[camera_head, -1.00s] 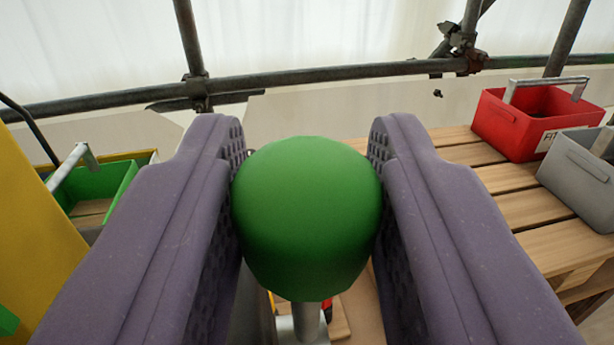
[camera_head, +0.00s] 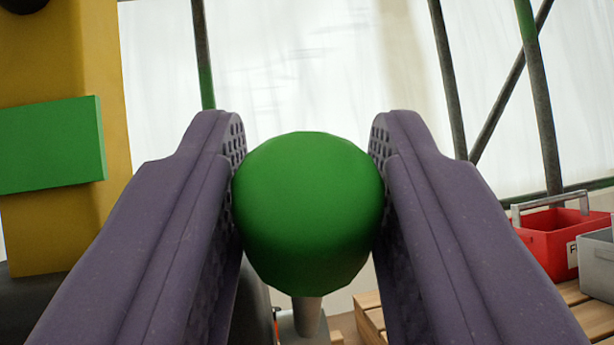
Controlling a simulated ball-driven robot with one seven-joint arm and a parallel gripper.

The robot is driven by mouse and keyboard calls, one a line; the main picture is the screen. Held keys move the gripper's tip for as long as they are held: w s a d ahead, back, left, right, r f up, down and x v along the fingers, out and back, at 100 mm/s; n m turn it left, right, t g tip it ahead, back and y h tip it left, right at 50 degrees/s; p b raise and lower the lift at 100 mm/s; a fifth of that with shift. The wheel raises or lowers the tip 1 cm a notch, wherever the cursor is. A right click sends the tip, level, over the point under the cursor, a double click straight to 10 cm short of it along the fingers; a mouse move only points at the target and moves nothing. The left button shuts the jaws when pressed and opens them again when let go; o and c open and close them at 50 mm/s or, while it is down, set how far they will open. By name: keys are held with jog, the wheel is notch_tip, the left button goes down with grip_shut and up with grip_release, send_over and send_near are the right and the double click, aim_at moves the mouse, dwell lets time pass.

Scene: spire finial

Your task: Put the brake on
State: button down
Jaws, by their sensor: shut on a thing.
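A round green knob (camera_head: 308,215) sits between the two purple fingers of my gripper (camera_head: 308,195). Both fingers press on its sides, so my gripper is shut on it. A pale metal rod (camera_head: 307,316) runs down from under the knob; its lower end is mostly hidden. The knob appears to be the handle of a lever, but no marking shows that it is the brake.
A yellow post (camera_head: 65,235) with a green block (camera_head: 50,146) stands close on the left. A red bin (camera_head: 548,243) and a grey bin (camera_head: 597,258) stand on wooden slats (camera_head: 575,300) at right. Scaffold poles (camera_head: 545,95) stand behind, before white sheeting.

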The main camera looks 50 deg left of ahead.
jog(key=shift+s+d+f+t+b, duration=0.15)
jog(key=shift+f+t+b, duration=0.1)
jog(key=shift+t+b, duration=0.15)
jog(key=c, duration=0.8)
grip_release()
jog(key=p+v, duration=0.1)
jog(key=v, duration=0.6)
jog(key=shift+s+d+f+p, duration=0.2)
jog(key=shift+d+f+p, duration=0.1)
jog(key=shift+p, duration=0.1)
